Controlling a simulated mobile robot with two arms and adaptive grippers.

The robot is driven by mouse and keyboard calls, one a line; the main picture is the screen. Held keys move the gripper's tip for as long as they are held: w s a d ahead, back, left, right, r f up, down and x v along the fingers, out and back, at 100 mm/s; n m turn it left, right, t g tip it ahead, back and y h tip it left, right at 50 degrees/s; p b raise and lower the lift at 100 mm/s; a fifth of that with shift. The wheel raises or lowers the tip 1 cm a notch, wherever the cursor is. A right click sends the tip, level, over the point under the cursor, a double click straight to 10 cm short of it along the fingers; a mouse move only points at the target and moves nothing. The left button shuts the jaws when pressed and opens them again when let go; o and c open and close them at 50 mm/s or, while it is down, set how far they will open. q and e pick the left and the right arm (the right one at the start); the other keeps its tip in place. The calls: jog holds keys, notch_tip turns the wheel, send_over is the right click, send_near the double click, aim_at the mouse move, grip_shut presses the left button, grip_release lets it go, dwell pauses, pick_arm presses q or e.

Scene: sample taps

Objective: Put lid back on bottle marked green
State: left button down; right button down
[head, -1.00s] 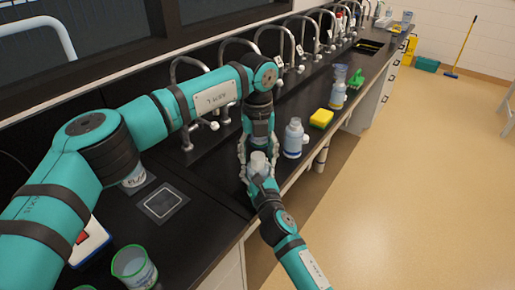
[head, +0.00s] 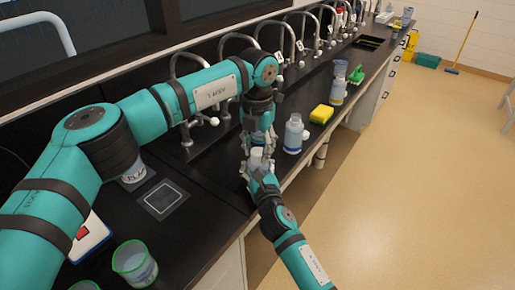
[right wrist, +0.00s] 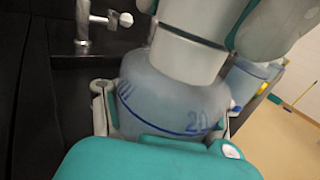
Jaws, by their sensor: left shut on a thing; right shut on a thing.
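A translucent bluish bottle with blue markings reading "20" (right wrist: 175,100) is held upright between the fingers of my right gripper (right wrist: 165,118). In the head view my right gripper (head: 258,167) is below my left gripper (head: 257,143), whose arm reaches down from above. A pale grey-white band (right wrist: 187,55) sits at the bottle's top; I cannot tell whether it is the lid or the neck. Left fingers come down beside it in the right wrist view. The left gripper is shut, apparently on the lid, which the fingers mostly hide. No green mark shows on this bottle.
Another white bottle (head: 293,134) stands close to the right of the grippers, near the counter edge. A yellow sponge (head: 321,114), a bottle (head: 338,85) and a green item (head: 357,75) are farther along. Taps line the back. A green-rimmed beaker (head: 134,266) stands front left.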

pick_arm(q)
jog(key=m, duration=0.4)
jog(key=shift+m, duration=0.4)
jog(key=m, duration=0.6)
jog(key=shift+m, duration=0.3)
jog(key=c, duration=0.9)
grip_release()
jog(key=shift+r, duration=2.25)
